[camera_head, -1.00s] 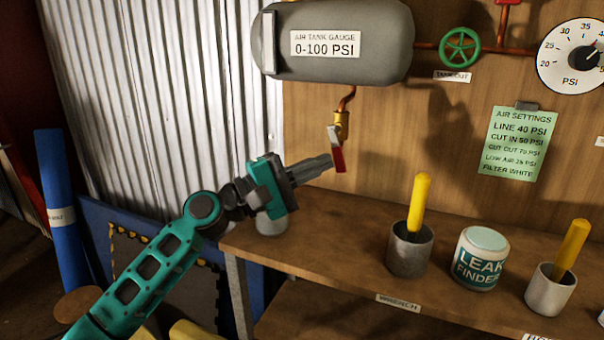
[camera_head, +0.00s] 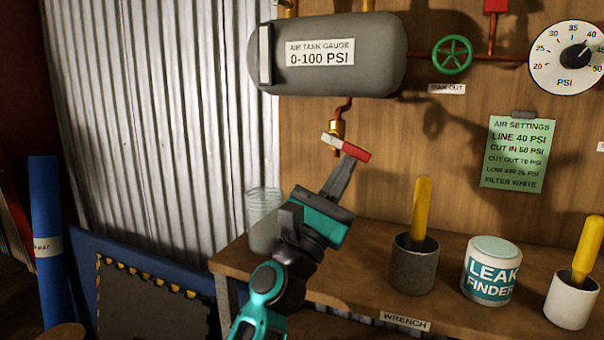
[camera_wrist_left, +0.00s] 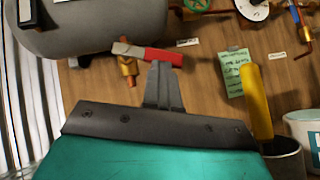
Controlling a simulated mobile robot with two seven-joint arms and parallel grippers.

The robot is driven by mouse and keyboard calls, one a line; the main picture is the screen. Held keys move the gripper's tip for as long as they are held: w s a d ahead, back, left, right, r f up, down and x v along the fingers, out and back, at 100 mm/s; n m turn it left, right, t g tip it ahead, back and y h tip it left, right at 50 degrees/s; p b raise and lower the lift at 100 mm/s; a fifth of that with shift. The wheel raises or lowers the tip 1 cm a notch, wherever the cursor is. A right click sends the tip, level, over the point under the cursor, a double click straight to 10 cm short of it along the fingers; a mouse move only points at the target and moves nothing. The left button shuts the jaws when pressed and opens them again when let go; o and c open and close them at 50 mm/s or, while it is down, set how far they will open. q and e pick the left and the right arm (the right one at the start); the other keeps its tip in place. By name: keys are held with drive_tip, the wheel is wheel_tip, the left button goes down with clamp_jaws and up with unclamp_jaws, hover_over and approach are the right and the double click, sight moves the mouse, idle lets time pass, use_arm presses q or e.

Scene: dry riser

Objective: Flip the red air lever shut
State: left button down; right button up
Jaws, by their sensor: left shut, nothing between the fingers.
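The air lever (camera_head: 345,148) has a red end and a whitish end and sits on a brass valve (camera_head: 336,128) under the grey tank. It now lies nearly crosswise, sloping slightly down to the right in the head view. In the left wrist view the red lever (camera_wrist_left: 163,56) lies across the brass valve (camera_wrist_left: 127,68). My left gripper (camera_head: 352,160) is shut and empty, its fingertips at the underside of the red part; the wrist view shows the fingertips (camera_wrist_left: 159,66) there too. I cannot tell for sure whether they touch. My right gripper is not in view.
The grey air tank (camera_head: 330,75) hangs above the lever. A dark cup with a yellow handle (camera_head: 419,208), a leak finder tub (camera_head: 491,270) and a clear jar (camera_head: 263,220) stand on the wooden bench (camera_head: 355,285). A green wheel (camera_head: 453,55) is at upper right.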

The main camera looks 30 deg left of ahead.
use_arm(q)
drive_tip(key=shift+d+r, duration=0.55)
drive_tip(key=shift+d, duration=0.15)
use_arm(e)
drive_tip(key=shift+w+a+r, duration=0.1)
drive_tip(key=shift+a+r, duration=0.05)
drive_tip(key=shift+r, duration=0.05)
use_arm(q)
drive_tip(key=shift+d+p, duration=0.1)
drive_tip(key=shift+p, duration=0.2)
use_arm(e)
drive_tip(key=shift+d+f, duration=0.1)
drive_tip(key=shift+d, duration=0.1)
use_arm(q)
drive_tip(key=shift+s+f, duration=0.15)
drive_tip(key=shift+f, duration=0.1)
drive_tip(key=b+v, duration=0.4)
drive_tip(key=v, duration=0.8)
drive_tip(key=shift+s+a+b, duration=0.15)
drive_tip(key=shift+a+b, duration=0.05)
drive_tip(key=shift+b, duration=0.15)
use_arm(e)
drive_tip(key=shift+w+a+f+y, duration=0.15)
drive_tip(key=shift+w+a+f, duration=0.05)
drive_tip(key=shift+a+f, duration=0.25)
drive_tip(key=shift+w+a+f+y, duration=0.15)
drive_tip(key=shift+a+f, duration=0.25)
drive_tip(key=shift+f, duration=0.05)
